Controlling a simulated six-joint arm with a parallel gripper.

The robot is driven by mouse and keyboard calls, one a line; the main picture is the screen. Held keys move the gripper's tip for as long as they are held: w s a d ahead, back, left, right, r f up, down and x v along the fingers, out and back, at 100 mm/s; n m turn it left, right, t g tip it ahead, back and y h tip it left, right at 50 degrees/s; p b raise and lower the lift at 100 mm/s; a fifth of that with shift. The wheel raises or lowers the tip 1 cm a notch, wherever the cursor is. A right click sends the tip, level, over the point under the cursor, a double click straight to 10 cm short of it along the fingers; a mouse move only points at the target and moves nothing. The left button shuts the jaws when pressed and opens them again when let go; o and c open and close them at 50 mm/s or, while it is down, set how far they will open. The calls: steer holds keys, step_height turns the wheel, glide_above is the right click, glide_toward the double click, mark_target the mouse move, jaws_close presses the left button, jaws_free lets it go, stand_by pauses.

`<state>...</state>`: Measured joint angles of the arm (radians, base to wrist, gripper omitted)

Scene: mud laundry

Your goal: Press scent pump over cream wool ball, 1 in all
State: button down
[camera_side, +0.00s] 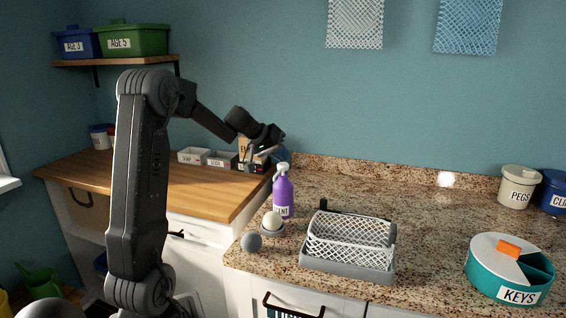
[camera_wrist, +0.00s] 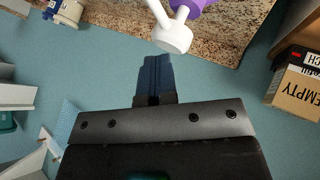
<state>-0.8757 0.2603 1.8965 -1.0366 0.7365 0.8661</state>
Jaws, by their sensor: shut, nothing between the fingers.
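The scent pump is a purple bottle (camera_side: 283,197) with a white pump head (camera_side: 281,169), upright on the speckled counter. Its white head (camera_wrist: 172,38) and part of the purple body show at the top of the wrist view. The cream wool ball (camera_side: 272,220) sits in a small grey holder just in front of the bottle, below its nozzle side. The ball is not in the wrist view. My gripper (camera_wrist: 155,60) is shut and empty, its dark blue fingers close to the white head in the picture. In the side view my gripper (camera_side: 283,156) is above and behind the pump head; contact is unclear.
A grey ball (camera_side: 251,242) lies near the counter's front edge. A white lattice basket (camera_side: 349,240) stands right of the bottle, and a round KEYS box (camera_side: 497,283) further right. Small labelled boxes (camera_side: 222,158) stand on the wooden top behind. The counter behind the basket is clear.

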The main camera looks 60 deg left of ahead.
steer(key=shift+d+f, duration=0.1)
steer(key=shift+f, duration=0.35)
stand_by(0.3)
steer(key=shift+r, duration=1.4)
steer(key=shift+r, duration=0.1)
steer(key=shift+r, duration=2.45)
